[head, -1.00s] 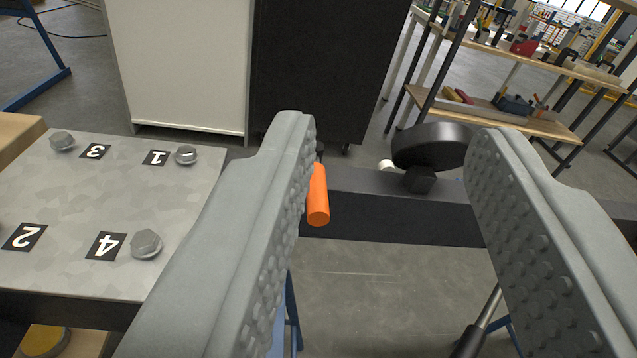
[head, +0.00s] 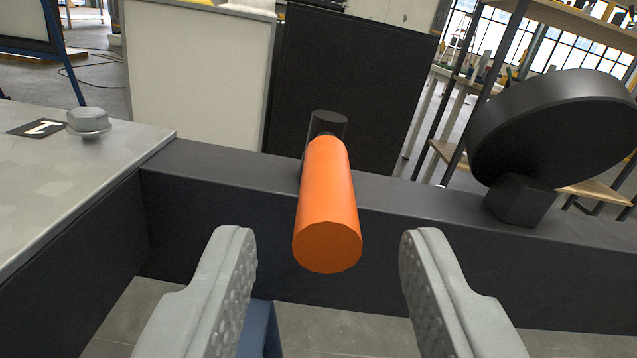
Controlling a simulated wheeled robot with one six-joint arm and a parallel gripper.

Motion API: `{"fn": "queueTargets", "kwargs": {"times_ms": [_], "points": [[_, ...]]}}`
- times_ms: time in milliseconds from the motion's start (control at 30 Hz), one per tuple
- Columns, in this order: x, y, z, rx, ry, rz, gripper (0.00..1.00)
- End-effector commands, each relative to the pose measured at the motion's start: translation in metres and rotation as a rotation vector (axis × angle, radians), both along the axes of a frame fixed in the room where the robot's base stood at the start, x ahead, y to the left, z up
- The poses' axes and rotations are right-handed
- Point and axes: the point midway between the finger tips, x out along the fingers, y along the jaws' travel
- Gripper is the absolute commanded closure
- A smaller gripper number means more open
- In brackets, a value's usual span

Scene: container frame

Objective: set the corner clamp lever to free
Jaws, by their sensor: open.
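The clamp lever has an orange cylindrical handle (head: 328,205) that points toward me, with its round end face nearest. Its dark pivot (head: 328,124) stands at the far end of the handle, by the black frame beam (head: 400,215). My gripper (head: 324,245) is open, one finger on each side of the handle's near end in the picture. Both fingers appear apart from the handle, with a gap on each side. Any marking for the lever's positions is not visible.
A black disc on a block (head: 545,130) stands on the beam to the right. A metal plate (head: 60,180) with a bolt (head: 89,122) and a label "1" lies at the left. A white cabinet (head: 195,75) and a black panel (head: 350,75) stand behind.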

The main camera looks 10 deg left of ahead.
Motion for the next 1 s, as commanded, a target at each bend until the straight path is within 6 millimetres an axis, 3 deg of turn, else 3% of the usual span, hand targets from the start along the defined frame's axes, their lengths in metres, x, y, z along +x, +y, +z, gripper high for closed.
{"fn": "queueTargets", "kwargs": {"times_ms": [400, 833, 1000], "points": [[0.053, 0.014, 0.000, 0.000, 0.000, 0.000, 0.59], [0.061, 0.017, 0.000, 0.000, 0.001, 0.000, 0.59], [0.061, 0.017, 0.000, 0.000, 0.001, 0.000, 0.92]]}}
